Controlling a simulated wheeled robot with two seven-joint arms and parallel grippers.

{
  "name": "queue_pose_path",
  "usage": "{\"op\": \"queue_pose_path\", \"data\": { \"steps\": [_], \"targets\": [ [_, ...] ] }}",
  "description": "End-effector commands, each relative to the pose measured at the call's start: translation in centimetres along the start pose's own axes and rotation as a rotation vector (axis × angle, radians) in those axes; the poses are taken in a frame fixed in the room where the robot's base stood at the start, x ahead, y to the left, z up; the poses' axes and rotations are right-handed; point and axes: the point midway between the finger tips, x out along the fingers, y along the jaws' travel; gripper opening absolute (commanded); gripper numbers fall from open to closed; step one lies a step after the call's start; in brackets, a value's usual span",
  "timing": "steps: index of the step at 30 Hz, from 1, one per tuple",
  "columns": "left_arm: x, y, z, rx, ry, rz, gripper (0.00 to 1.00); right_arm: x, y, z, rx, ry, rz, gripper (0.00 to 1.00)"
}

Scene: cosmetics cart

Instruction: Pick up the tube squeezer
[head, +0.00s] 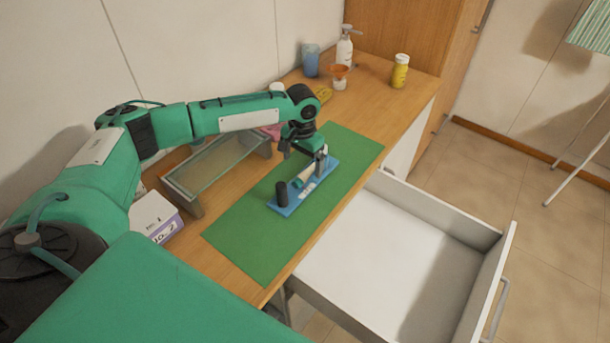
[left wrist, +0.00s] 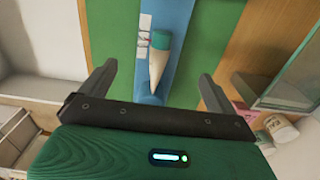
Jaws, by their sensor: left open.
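A blue tray (head: 286,209) lies on a green mat (head: 237,245) on the wooden counter; its blue surface also shows in the left wrist view (left wrist: 178,20). On it are a dark upright cylinder (head: 282,193) and a pale tapered tube with a teal end (left wrist: 158,65). I cannot tell for sure which item is the tube squeezer. My left gripper (head: 304,158) is open above the tray. In the left wrist view its fingers (left wrist: 158,74) are spread on either side of the tube, with nothing held. My right gripper is not in view.
A glass-topped stand (head: 205,165) and a white-and-purple box (head: 155,217) stand left of the mat. A pump bottle (head: 345,48), blue cup (head: 311,62) and yellow bottle (head: 400,71) are at the back. An open, empty drawer (head: 370,262) juts out at the right.

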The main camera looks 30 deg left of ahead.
Motion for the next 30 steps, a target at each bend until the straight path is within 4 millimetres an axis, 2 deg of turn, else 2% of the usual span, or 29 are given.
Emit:
{"op": "queue_pose_path", "data": {
  "steps": [3, 8, 15, 19, 28, 30],
  "targets": [
    [1.6, 0.0, 0.0, 0.000, -0.003, 0.000, 0.94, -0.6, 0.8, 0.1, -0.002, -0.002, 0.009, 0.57],
    [2.6, 0.0, 0.0, 0.000, 0.000, 0.000, 0.94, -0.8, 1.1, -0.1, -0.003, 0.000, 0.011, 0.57],
    [5.3, 0.3, -0.2, -0.001, -0.003, -0.002, 0.94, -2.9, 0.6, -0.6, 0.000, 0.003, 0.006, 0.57],
    [7.1, 0.3, -0.2, -0.001, -0.002, -0.001, 0.94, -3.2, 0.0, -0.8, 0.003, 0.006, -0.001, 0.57],
    [7.8, 0.2, -0.2, -0.001, 0.000, 0.000, 0.94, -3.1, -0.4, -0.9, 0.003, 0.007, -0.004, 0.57],
    [7.7, 0.2, -0.2, -0.001, 0.000, 0.000, 0.80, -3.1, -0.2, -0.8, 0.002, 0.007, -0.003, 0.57]
  ]
}}
